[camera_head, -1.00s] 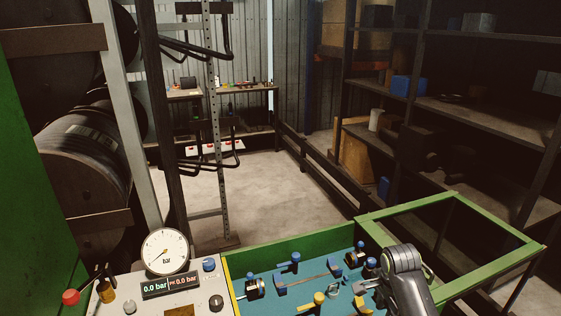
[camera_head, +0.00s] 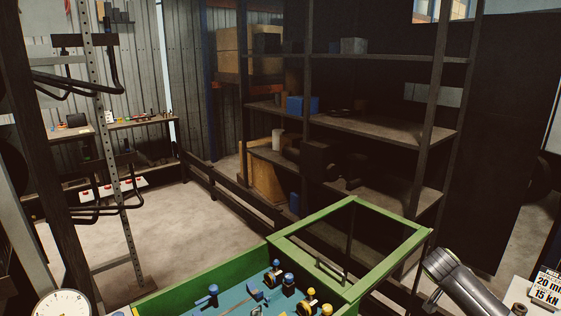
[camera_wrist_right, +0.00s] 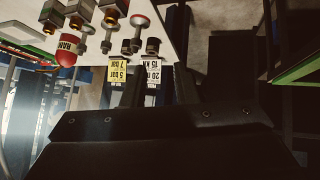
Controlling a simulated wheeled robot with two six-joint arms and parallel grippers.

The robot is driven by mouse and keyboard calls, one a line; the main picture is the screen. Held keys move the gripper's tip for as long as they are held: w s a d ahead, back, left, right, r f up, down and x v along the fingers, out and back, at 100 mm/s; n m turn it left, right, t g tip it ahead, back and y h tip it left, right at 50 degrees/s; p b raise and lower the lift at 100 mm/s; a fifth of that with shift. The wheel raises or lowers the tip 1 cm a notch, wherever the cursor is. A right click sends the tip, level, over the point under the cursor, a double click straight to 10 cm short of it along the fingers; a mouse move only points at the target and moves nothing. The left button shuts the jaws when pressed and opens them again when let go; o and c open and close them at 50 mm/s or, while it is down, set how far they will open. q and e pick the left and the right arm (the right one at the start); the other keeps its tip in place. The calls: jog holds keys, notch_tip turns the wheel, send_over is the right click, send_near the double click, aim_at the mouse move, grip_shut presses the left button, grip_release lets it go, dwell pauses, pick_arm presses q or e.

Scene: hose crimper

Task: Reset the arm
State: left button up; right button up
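A grey link of my right arm shows at the lower right in the head view, to the right of the green-framed bench. My right gripper (camera_wrist_right: 158,82) shows in the right wrist view as a black body with two dark fingers that stand apart. Nothing shows held between them. A white panel with fittings (camera_wrist_right: 115,25) lies beyond the fingers, with a red-capped part (camera_wrist_right: 67,52) and hanging labels (camera_wrist_right: 153,72). My left gripper is not in view.
The green bench frame (camera_head: 400,265) borders a blue surface with blue and yellow fittings (camera_head: 283,283). A gauge (camera_head: 62,304) is at the lower left. A sign (camera_head: 546,288) stands at the lower right. Dark shelves (camera_head: 385,125) stand behind. The floor (camera_head: 180,225) is clear at left.

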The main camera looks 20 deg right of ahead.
jog(key=w+r+n+t, duration=0.2)
jog(key=w+n+t, duration=0.35)
jog(key=w, duration=0.25)
jog(key=w+a+r+n+t+y, duration=0.6)
jog(key=w+a+r+n+t, duration=0.55)
jog(key=n, duration=0.75)
jog(key=s+d+f+m+g+h, duration=0.15)
jog(key=s+f, duration=0.25)
jog(key=f, duration=0.9)
jog(key=s+d+f+m+g, duration=0.1)
jog(key=s+f+m+g, duration=0.2)
jog(key=f, duration=1.1)
jog(key=s+a+f+m+g, duration=0.2)
jog(key=s+a+f+g, duration=0.15)
jog(key=s+f, duration=1)
jog(key=s+a+f+m+g+y, duration=0.1)
jog(key=s+a+f+g, duration=0.1)
jog(key=s+a+f, duration=0.45)
jog(key=s+a+f+g+y, duration=0.15)
jog(key=s+a+f, duration=0.25)
jog(key=s+f, duration=0.6)
jog(key=s+a+f+m+g+y, duration=0.1)
jog(key=s+a+f+g, duration=0.15)
jog(key=s+a, duration=0.5)
jog(key=s+a+f+m+g, duration=0.1)
jog(key=s+a+f, duration=0.35)
jog(key=s, duration=0.55)
notch_tip(320, 180, down, 4)
jog(key=b, duration=0.5)
jog(key=shift+w+a, duration=0.1)
